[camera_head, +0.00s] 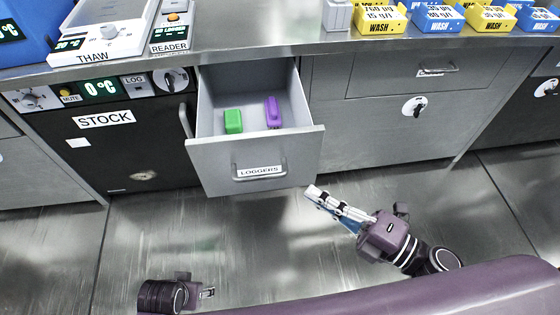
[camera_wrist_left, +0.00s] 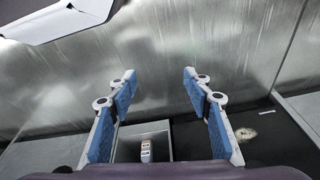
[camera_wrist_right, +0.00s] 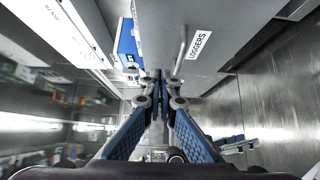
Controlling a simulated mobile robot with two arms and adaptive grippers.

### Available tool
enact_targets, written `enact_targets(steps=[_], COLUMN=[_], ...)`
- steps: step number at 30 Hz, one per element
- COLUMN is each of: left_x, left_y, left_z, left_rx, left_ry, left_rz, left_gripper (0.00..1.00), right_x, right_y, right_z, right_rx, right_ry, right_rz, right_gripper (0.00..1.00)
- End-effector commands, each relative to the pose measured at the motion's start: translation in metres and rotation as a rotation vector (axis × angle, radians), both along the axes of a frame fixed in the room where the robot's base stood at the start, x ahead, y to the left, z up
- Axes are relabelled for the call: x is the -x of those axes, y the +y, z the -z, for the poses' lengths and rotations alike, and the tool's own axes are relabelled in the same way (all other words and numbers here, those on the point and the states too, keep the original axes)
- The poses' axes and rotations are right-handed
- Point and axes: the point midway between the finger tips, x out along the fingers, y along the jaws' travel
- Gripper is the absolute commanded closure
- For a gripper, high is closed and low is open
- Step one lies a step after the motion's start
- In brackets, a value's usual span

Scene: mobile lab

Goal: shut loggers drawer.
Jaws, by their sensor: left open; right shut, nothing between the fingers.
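The loggers drawer (camera_head: 258,165) is pulled out from the counter, with a grey front, a handle and a LOGGERS label. Inside it lie a green logger (camera_head: 233,121) and a purple logger (camera_head: 272,113), apart from each other. My right gripper (camera_head: 312,191) is shut and empty, at the lower right of the drawer front in the head view. In the right wrist view the drawer front (camera_wrist_right: 225,35) with its label is just beyond the shut fingers (camera_wrist_right: 160,75); I cannot tell whether they touch it. My left gripper (camera_wrist_left: 160,75) is open and empty over the floor, away from the drawer.
The dark STOCK unit (camera_head: 120,140) stands left of the drawer and closed grey cabinets (camera_head: 385,120) stand right. The steel counter (camera_head: 270,40) above carries a THAW device (camera_head: 105,38), a reader (camera_head: 172,28) and several WASH boxes (camera_head: 380,22). The floor in front is clear.

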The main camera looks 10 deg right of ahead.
Motion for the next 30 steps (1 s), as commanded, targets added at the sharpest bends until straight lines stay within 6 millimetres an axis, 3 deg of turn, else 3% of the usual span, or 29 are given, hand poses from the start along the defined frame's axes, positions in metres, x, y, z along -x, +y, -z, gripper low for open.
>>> enact_targets(steps=[8, 17, 24, 30], left_x=[0.002, 0.011, 0.012, 0.012], left_y=[0.0, 0.001, 0.001, 0.001], left_z=[0.01, 0.037, 0.042, 0.043], left_rx=[-0.001, -0.002, -0.002, -0.002], left_ry=[0.007, 0.022, 0.022, 0.022], left_rz=[0.001, 0.004, 0.004, 0.004], left_gripper=[0.54, 0.54, 0.54, 0.54], right_x=[-0.032, -0.068, -0.097, -0.106], right_y=[0.03, 0.065, 0.064, 0.064], right_z=[-0.003, -0.003, 0.0, 0.001], right_rx=[-0.001, -0.002, -0.001, -0.001], right_ry=[-0.004, -0.001, 0.001, 0.004], right_rz=[0.001, 0.003, 0.004, 0.004], right_gripper=[1.0, 1.0, 1.0, 1.0])
